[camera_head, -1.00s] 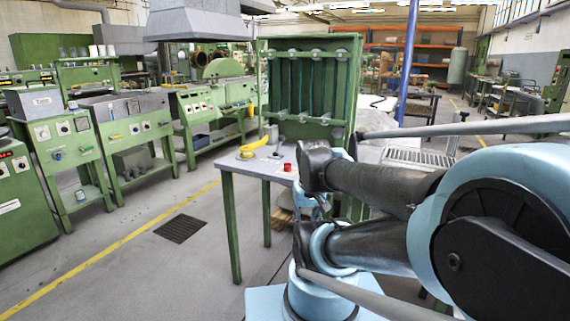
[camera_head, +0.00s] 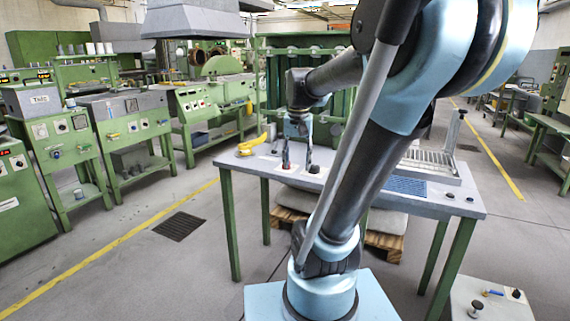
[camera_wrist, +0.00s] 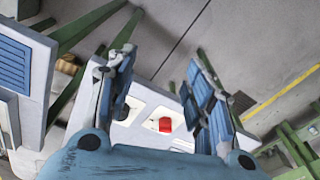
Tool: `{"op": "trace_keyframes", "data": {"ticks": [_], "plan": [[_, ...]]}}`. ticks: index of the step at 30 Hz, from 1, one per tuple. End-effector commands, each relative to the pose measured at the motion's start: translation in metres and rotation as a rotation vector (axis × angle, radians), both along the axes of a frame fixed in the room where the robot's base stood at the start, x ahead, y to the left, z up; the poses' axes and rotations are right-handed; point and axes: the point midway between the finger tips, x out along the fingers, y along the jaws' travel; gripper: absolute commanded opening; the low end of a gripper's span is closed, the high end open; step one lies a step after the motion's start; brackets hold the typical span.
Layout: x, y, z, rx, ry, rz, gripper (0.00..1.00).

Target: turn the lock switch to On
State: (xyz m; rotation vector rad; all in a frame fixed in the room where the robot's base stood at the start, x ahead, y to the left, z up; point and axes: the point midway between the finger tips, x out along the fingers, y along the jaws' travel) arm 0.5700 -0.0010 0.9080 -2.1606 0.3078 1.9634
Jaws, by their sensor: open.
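My gripper (camera_head: 297,163) is open and points down over the left part of the grey table (camera_head: 245,165) in the head view. Its two blue-grey fingers are apart with nothing held. In the wrist view my gripper (camera_wrist: 160,62) frames a pale control panel (camera_wrist: 139,105) with a red button (camera_wrist: 165,124) seen between the fingers. A small black knob (camera_head: 314,169) stands on the tabletop just right of the fingers in the head view. I cannot tell which control is the lock switch; the fingers hide part of the panel.
A yellow curved object (camera_head: 252,144) lies behind and left of my gripper. A green ribbed frame (camera_head: 345,95) stands behind it. A metal rack (camera_head: 432,161) is at the table's right. A white box with knobs (camera_head: 488,296) is at lower right. The floor left of the table is clear.

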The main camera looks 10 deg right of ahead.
Motion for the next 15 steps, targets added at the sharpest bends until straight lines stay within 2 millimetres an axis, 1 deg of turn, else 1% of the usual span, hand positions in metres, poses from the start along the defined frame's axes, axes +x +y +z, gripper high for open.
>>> {"op": "trace_keyframes", "data": {"ticks": [1, 5, 6, 8, 12, 15], "plan": [[0.016, 0.000, 0.010, 0.000, 0.007, -0.024, 0.47], [0.054, 0.001, 0.032, 0.001, 0.029, -0.096, 0.47], [0.066, 0.001, 0.038, 0.002, 0.035, -0.118, 0.47], [0.084, 0.002, 0.046, 0.001, 0.045, -0.151, 0.47], [0.127, 0.003, 0.062, 0.000, 0.068, -0.229, 0.47], [0.156, 0.004, 0.070, -0.003, 0.083, -0.282, 0.47]]}}
